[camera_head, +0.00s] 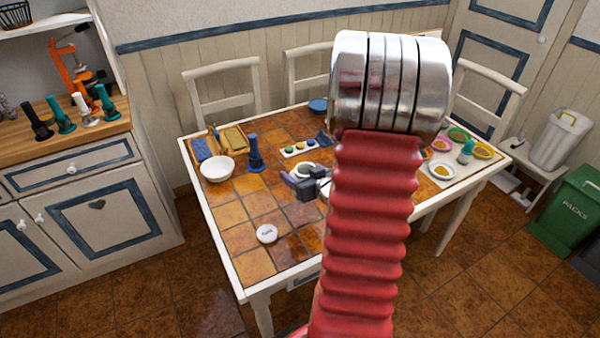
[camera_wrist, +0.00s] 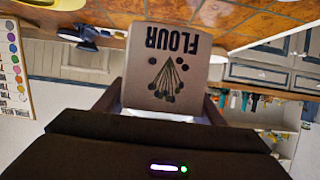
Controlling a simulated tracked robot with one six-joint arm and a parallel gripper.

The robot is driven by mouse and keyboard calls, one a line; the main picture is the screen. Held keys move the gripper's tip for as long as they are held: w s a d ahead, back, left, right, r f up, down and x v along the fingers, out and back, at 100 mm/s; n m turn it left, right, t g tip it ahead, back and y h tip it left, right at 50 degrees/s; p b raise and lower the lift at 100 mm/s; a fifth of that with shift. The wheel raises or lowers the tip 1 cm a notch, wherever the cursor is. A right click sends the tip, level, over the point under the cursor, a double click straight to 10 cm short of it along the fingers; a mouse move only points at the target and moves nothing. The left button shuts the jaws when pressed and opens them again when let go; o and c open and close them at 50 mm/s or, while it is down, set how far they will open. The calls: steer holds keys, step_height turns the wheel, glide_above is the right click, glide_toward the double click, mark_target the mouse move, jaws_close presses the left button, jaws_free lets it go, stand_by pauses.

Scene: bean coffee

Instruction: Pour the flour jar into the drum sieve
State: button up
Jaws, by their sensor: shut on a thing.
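The lettering is upside down in that view, as is the room, so the jar looks upright. My gripper (camera_wrist: 160,108) is shut on it, with a dark finger at each side. In the head view my gripper (camera_head: 308,187) is above the middle of the table, partly hidden by my red arm. A round white thing (camera_head: 304,168) shows just behind it; I cannot tell whether this is the drum sieve. The jar's contents are hidden.
The tiled table (camera_head: 226,213) carries a white bowl (camera_head: 217,168), a blue grinder-like object (camera_head: 255,155) and a small white lettered disc (camera_head: 267,233). Coloured dishes (camera_head: 481,151) are at the right. Chairs stand behind. The front left tiles are mostly clear.

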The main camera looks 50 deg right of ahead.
steer(key=w+a+r+n+y, duration=0.1)
steer(key=w+a+r, duration=0.1)
steer(key=w+a, duration=0.8)
steer(key=w+a+r+n+y, duration=0.1)
steer(key=w+a+r+y, duration=0.15)
steer(key=w+a, duration=0.75)
steer(key=s+a, duration=0.1)
steer(key=a, duration=0.7)
steer(key=s+a+r+n, duration=0.1)
steer(key=a, duration=0.7)
steer(key=shift+s+a+r+n+t+y, duration=0.15)
steer(key=shift+s+r+n+t+y, duration=0.15)
steer(key=shift+t+y, duration=0.1)
steer(key=shift+s, duration=0.2)
